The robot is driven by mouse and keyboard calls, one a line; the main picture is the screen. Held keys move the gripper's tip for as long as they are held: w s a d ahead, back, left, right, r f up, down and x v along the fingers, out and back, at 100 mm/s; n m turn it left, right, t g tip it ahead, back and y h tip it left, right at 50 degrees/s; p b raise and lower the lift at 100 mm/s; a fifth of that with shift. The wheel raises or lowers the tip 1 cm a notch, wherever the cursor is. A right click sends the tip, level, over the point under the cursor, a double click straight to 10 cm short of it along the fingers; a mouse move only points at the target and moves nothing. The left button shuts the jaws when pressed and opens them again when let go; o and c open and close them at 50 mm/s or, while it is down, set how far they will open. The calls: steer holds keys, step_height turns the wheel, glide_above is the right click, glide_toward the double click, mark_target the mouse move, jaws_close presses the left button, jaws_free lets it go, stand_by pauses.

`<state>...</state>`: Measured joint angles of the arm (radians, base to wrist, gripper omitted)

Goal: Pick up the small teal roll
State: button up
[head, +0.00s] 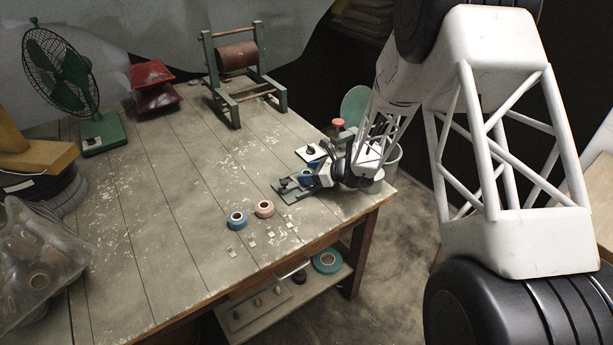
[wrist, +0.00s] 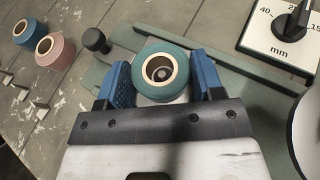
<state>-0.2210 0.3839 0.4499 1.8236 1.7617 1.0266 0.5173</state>
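The small teal roll (wrist: 162,88) with a pale core shows in the wrist view, between the two blue fingers of my gripper (wrist: 163,80). It stands over the green metal device, with a dark round part visible inside its core. The fingers are on either side of the roll and close to its sides. I cannot tell whether they press on it. In the head view my gripper (head: 312,178) is low over the green device (head: 290,191) at the table's right corner; the roll is mostly hidden there.
A blue roll (head: 237,220) and a pink roll (head: 264,208) stand on the table, left of my gripper, with small pale pieces in front. A dial box (wrist: 284,32) marked mm is beside the device. A green fan (head: 62,80) and a red-drum stand (head: 237,57) are farther back.

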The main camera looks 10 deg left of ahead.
steer(key=c, duration=0.3)
steer(key=shift+r, duration=0.15)
steer(key=shift+r, duration=0.9)
steer(key=shift+s+d+r, duration=0.15)
steer(key=shift+s+r, duration=0.1)
steer(key=shift+r, duration=0.5)
steer(key=s+d, duration=0.2)
steer(key=s, duration=0.2)
steer(key=s+d+r, duration=0.1)
steer(key=s+d, duration=0.1)
steer(key=s, duration=0.3)
steer(key=s+d, duration=0.1)
steer(key=s, duration=0.4)
steer(key=shift+s+d+r, duration=0.15)
steer(key=shift+d+r, duration=0.05)
steer(key=shift+d, duration=0.2)
